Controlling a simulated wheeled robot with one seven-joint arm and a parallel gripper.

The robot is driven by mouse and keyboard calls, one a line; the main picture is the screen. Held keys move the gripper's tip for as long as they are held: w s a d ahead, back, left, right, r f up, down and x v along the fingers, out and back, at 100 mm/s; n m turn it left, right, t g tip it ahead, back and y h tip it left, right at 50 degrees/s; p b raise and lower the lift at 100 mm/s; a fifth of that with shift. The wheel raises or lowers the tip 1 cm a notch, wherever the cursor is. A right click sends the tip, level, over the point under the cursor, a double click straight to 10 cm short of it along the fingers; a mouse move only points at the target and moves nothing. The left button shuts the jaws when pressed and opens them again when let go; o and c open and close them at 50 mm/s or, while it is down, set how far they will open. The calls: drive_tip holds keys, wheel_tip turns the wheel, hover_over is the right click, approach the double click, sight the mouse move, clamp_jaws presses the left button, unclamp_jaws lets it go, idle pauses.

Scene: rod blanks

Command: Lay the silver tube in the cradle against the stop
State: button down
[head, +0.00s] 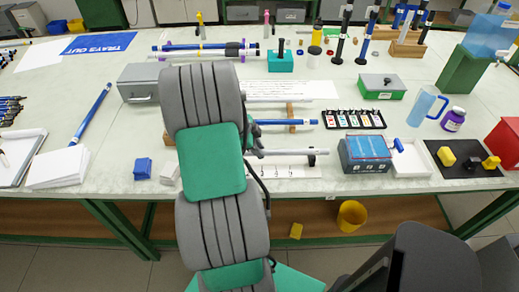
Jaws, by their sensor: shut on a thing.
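My gripper (254,143) is mostly hidden behind my own arm; only a dark edge of it shows. It is shut on a silver tube (290,153), which sticks out to the right, roughly level, with a dark piece near its right end. Its left part is hidden. Another silver tube (280,98) and a blue tube (290,122) lie farther back across a wooden support (291,112). At the back, a purple-ended holder (245,51) carries a blue rod (190,47) and a pale one; I cannot tell whether this is the cradle. No stop can be made out.
A grey metal box (138,83) stands left of my arm. A tray of coloured labels (353,119), a blue-topped box (366,153) and a green box (379,87) stand to the right. Upright rods fill the back right. The front left table (115,150) has bare room.

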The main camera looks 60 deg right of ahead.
drive_tip(key=shift+w+a, duration=0.15)
drive_tip(key=shift+w, duration=0.15)
drive_tip(key=c, duration=1.2)
unclamp_jaws()
drive_tip(key=shift+o, duration=0.2)
